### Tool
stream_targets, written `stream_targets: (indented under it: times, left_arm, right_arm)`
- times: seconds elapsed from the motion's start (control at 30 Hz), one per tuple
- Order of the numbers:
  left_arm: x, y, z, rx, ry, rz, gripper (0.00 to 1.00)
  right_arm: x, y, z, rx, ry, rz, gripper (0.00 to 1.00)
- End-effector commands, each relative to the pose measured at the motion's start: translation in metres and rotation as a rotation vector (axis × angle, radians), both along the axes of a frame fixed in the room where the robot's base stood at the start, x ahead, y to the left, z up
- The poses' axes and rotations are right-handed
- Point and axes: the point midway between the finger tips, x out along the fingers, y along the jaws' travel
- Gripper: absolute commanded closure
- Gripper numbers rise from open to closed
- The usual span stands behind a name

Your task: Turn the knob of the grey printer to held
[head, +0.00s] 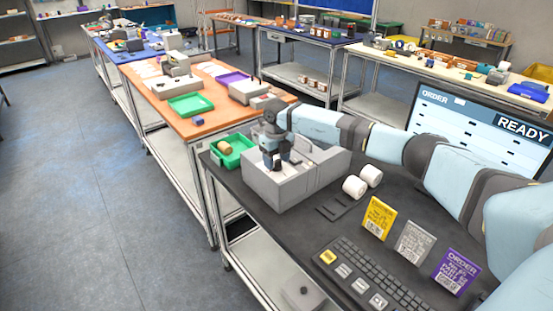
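The grey printer (305,186) stands on the dark table, left of the white rolls. My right arm reaches in from the right across the back of the printer. My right gripper (273,168) points down at the printer's upper left part, very close to its top or touching it; I cannot tell which. The gripper and wrist cover that part, and I cannot make out the knob. The fingers are too small and dark to tell open from shut. My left gripper is not in view.
A green tray (244,146) with a brown roll is left of the printer. White rolls (354,187), yellow, grey and purple order cards (410,241) and a keyboard (366,280) are to the right. A screen (480,118) reads "ORDER" and "READY". Floor at left is clear.

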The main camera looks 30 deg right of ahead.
Motion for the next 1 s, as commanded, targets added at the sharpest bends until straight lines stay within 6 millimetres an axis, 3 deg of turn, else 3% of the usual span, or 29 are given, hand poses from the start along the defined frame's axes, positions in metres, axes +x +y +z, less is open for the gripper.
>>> stream_targets:
  times: [0.03, 0.17, 0.57, 1.0]
  left_arm:
    - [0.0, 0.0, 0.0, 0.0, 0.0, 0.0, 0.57]
    - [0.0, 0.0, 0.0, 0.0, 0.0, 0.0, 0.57]
    - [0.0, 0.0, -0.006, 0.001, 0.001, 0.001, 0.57]
    - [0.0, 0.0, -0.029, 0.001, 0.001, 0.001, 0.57]
  right_arm:
    - [0.0, 0.0, 0.0, 0.0, 0.0, 0.0, 0.56]
    - [0.0, 0.0, 0.0, 0.0, 0.0, 0.0, 0.85]
    - [0.0, 0.0, -0.001, -0.001, -0.001, 0.064, 0.85]
    - [0.001, 0.0, -0.001, -0.002, -0.002, 0.412, 0.85]
